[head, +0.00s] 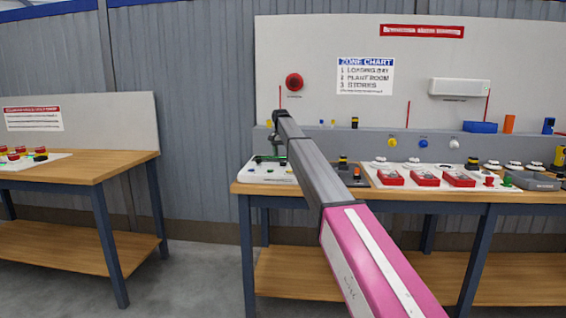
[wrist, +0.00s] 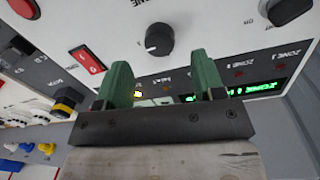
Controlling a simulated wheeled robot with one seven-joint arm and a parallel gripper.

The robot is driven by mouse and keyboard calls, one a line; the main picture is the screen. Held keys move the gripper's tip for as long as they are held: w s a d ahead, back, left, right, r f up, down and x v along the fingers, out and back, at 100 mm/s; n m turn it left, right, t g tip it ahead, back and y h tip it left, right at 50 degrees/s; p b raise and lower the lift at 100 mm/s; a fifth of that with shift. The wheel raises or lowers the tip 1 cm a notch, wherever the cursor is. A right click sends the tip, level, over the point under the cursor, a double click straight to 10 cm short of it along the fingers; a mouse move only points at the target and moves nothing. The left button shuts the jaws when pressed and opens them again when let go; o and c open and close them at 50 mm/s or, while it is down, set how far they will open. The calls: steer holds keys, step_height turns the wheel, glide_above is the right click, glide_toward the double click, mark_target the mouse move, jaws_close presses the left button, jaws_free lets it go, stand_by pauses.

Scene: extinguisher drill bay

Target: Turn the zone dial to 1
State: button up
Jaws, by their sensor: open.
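The zone dial (wrist: 159,38) is a round black knob with a white mark, on a pale panel (wrist: 215,28) in the wrist view. The mark sits on the lower left of the knob in the picture. I cannot read which number it points to. My gripper (wrist: 161,60) is open, its two green fingers spread just below the dial in the picture, apart from it. In the head view my gripper (head: 270,150) is over the white panel (head: 260,173) at the left end of the bench; the dial cannot be made out there.
Near the dial are a red switch (wrist: 87,58), another black knob (wrist: 289,10) and a lit green display (wrist: 262,88). A yellow-and-black button (wrist: 68,101) is to the left. Red boxes (head: 424,178) stand along the bench. A second table (head: 90,166) is at left.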

mark_target(283, 162)
step_height(283, 162, down, 4)
steer(key=shift+d+f, duration=0.15)
steer(key=shift+f, duration=0.1)
steer(key=c, duration=0.9)
